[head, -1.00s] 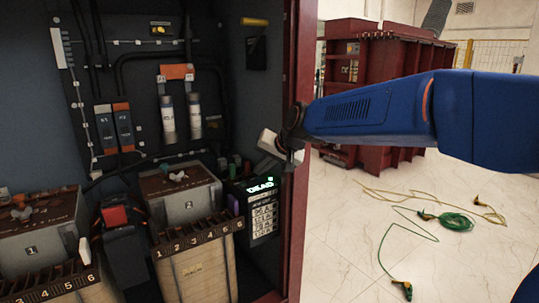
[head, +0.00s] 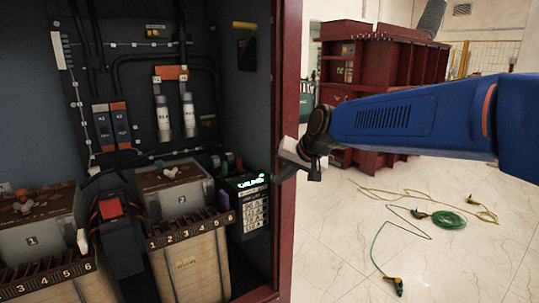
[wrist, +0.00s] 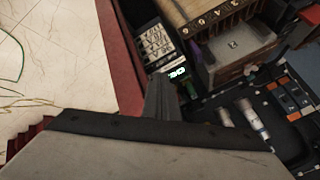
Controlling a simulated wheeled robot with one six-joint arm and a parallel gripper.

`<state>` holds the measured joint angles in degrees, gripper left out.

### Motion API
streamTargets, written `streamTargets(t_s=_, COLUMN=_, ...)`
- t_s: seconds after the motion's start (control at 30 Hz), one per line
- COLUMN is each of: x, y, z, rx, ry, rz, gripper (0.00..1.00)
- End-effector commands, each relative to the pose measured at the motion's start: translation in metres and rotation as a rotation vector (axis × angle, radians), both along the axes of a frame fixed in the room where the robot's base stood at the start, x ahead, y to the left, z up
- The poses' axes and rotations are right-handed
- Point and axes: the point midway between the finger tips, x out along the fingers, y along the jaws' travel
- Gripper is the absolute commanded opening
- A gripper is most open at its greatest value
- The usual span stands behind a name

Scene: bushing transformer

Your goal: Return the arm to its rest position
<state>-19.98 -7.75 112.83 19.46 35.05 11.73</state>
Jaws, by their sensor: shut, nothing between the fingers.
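My blue arm (head: 400,118) reaches in from the right edge of the head view. My gripper (head: 279,172) is at its end, beside the red edge of the open cabinet (head: 288,90), in front of its right side. In the wrist view my gripper (wrist: 162,85) shows as narrow dark fingers together, with nothing between them. Its tip appears close to the black device with a green lit display (head: 248,186), which also shows in the wrist view (wrist: 165,52); whether they touch cannot be told.
Inside the cabinet are transformer blocks (head: 175,197), numbered terminal boxes (head: 190,262) and two white cylinders (head: 164,118). A red finned transformer (head: 385,65) stands behind my arm. Green and yellow cables (head: 440,218) lie on the pale floor, otherwise open at right.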

Motion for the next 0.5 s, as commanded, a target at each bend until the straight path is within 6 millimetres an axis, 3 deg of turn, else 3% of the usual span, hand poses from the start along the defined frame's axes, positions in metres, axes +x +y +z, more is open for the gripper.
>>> streamTargets(t_s=0.17, x=-0.033, y=-0.039, z=-0.005, rx=-0.049, ry=0.006, rz=-0.004, gripper=0.0)
streamTargets(t_s=0.5, x=-0.142, y=-0.137, z=-0.037, rx=-0.203, ry=0.044, rz=-0.009, gripper=0.0)
